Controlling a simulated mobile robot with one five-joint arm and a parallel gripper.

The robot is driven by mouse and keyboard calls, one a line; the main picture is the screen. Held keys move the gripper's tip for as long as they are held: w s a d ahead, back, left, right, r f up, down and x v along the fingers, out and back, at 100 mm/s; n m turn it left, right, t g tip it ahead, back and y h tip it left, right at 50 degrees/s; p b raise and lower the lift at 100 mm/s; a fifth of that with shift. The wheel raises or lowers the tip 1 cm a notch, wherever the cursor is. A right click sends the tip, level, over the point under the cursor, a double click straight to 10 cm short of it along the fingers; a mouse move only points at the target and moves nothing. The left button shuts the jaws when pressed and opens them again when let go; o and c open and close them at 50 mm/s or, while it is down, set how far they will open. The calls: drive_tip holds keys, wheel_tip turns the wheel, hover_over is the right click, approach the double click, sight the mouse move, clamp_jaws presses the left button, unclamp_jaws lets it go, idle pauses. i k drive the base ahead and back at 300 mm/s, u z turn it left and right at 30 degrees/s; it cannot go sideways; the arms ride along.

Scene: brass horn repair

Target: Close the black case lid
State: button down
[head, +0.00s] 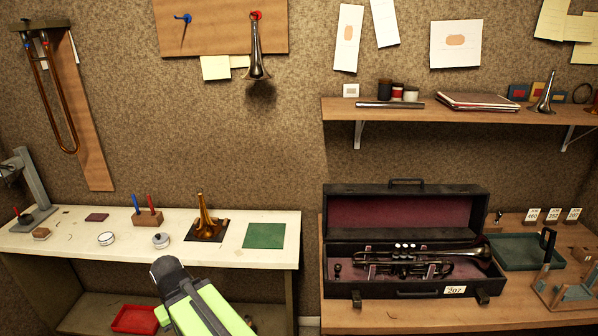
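The black case (340,290) stands on the wooden bench at the right. Its lid (345,215) is open, standing up at the back with a dark red lining and a handle on its top edge. A dark trumpet (420,265) with light valve tops lies in the case, its bell toward the right. A tag marked 207 hangs at the case front, and two latches show there. My lime-green arm (205,310) with a dark end is at the lower left, well apart from the case. No gripper fingers can be made out.
The white table (340,241) carries no part of the case; a wooden bench (385,318) does. A green tray (530,252) and a wooden stand (560,290) are right of the case. A shelf (430,110) hangs above the lid. A red bin (135,319) sits low at left.

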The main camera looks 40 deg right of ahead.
sight(366, 212)
drive_tip(key=u, duration=0.05)
drive_tip(key=i, duration=1.25)
